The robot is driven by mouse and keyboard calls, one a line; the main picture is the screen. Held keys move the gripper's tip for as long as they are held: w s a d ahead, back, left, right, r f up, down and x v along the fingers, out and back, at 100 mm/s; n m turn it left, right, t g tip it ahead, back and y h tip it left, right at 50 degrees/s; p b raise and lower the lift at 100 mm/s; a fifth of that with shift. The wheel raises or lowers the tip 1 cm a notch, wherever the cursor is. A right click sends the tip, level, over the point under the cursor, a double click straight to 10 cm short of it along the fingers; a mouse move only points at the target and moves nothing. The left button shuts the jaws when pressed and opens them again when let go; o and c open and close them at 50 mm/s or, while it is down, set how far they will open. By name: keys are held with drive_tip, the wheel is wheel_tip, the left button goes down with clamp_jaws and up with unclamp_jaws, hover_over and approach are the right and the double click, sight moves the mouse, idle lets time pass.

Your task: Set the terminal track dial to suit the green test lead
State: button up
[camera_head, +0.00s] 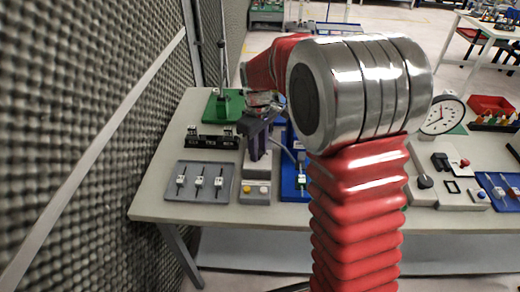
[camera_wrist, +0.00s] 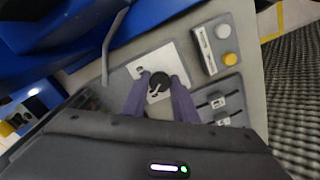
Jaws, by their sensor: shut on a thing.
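A round black dial (camera_wrist: 159,82) with a pale pointer mark sits on a white plate (camera_wrist: 148,66) in the wrist view. The pointer slants down and left in the picture. My gripper (camera_wrist: 158,90) has its two purple fingers on either side of the dial, shut on it. In the head view my gripper (camera_head: 257,150) reaches down to the pale plate (camera_head: 257,165), and the dial is hidden. A blue board (camera_head: 292,190) right of it carries a small part with a green spot (camera_head: 301,181); I cannot tell whether this is the test lead.
A green stand (camera_head: 224,104) and a black strip (camera_head: 206,138) are behind. A grey cable (camera_wrist: 113,40) passes close to my gripper. The foam wall (camera_head: 90,110) is at left.

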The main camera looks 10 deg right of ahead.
drive_tip(key=m, duration=0.4)
drive_tip(key=shift+w+a, duration=0.1)
drive_tip(key=shift+a, duration=0.05)
drive_tip(key=shift+m, duration=1.6)
drive_tip(key=o, duration=1.1)
drive_tip(key=shift+c, duration=0.2)
wheel_tip(320, 180, up, 14)
drive_tip(key=shift+f, duration=0.15)
